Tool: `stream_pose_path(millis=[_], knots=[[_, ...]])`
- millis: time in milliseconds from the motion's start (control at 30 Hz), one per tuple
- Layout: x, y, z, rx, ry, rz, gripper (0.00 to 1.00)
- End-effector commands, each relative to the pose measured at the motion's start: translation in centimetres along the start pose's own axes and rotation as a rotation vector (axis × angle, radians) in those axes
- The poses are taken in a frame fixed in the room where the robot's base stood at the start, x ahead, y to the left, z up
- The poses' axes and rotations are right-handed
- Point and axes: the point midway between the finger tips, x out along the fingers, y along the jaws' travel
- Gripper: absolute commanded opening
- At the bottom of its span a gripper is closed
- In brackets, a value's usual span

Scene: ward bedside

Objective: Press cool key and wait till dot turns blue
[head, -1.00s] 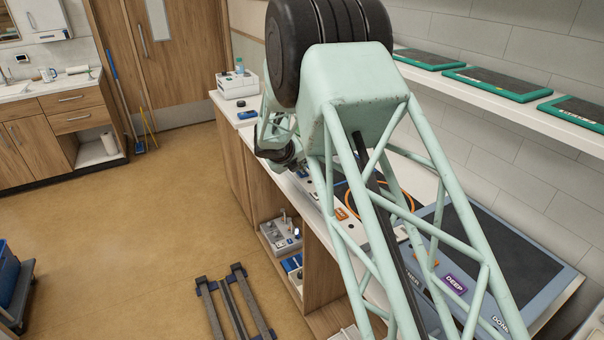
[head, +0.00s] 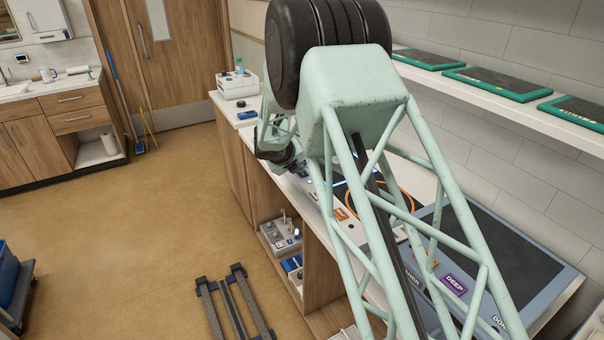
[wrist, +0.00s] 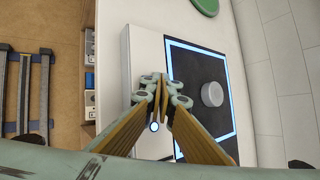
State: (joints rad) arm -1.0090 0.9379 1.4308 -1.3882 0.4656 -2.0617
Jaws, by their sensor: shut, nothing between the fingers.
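In the wrist view my gripper (wrist: 160,80) is shut and empty, its fingertips together over the white left border of a flat device (wrist: 138,45). The device has a black pad (wrist: 195,65) with a glowing blue outline. A grey round puck (wrist: 212,94) sits on the pad, right of the fingers. A small round dot (wrist: 154,127) with a blue rim and pale centre shows on the border, between the fingers. No key label is readable; the spot under the fingertips is hidden, so I cannot tell whether they touch a key. In the head view my arm hides the fingertips.
A green round item (wrist: 205,5) lies beyond the device. An orange cable loop (head: 408,204) and a large grey panel device (head: 515,245) share the counter. A shelf above holds green-framed slates (head: 497,83). A box (head: 237,84) stands at the counter's far end.

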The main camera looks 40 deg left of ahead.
Motion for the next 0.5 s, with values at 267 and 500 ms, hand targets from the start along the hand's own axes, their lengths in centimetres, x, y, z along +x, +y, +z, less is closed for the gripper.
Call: stream_pose_path(millis=[267,500], knots=[[-0.3,-0.21,0.18,0.0,0.001,0.0,0.0],[-0.91,-0.66,0.64,0.0,0.0,0.0,0.0]])
